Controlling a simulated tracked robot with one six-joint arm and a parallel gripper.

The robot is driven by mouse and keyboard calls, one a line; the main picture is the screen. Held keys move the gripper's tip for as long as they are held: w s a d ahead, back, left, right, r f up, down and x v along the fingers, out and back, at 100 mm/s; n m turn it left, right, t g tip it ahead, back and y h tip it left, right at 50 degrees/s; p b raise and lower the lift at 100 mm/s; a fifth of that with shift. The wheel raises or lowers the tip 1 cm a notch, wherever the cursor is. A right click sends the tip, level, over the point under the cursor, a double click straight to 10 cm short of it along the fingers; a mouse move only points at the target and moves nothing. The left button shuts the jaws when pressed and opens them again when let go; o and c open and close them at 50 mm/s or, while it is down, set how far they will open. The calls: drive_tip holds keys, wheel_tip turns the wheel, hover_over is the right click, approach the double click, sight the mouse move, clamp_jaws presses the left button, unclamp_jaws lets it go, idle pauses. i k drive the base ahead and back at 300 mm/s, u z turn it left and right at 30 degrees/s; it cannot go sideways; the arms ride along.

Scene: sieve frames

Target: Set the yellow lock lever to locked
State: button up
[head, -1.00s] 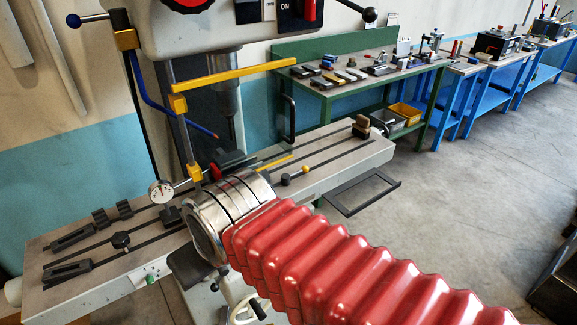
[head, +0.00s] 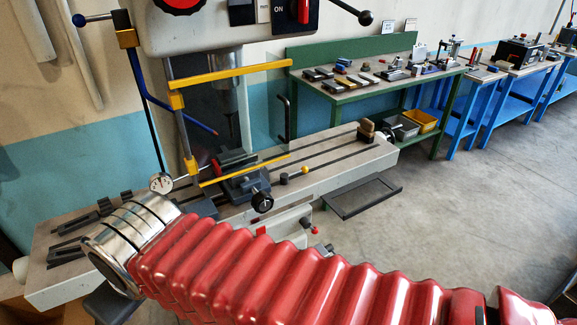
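I cannot tell for sure which yellow part is the lock lever. A small yellow knob (head: 305,170) sits on the front side of the drill press table (head: 352,168). Yellow bars, an upper one (head: 235,75) and a lower one (head: 245,171), form a guard frame in front of the spindle. A dark vise (head: 243,182) with a round black handle knob stands on the table below them. My gripper does not show.
A green bench (head: 365,88) with small tools stands behind right, with grey and yellow bins (head: 420,120) below. Blue benches (head: 505,95) continue beyond. A dark frame (head: 362,196) juts out below the table. The floor (head: 470,190) at right is open.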

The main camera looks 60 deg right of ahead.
sight(284, 177)
drive_tip(key=u, duration=0.85)
drive_tip(key=k, duration=0.75)
drive_tip(key=z, duration=1.3)
drive_tip(key=i, duration=0.5)
drive_tip(key=z, duration=0.05)
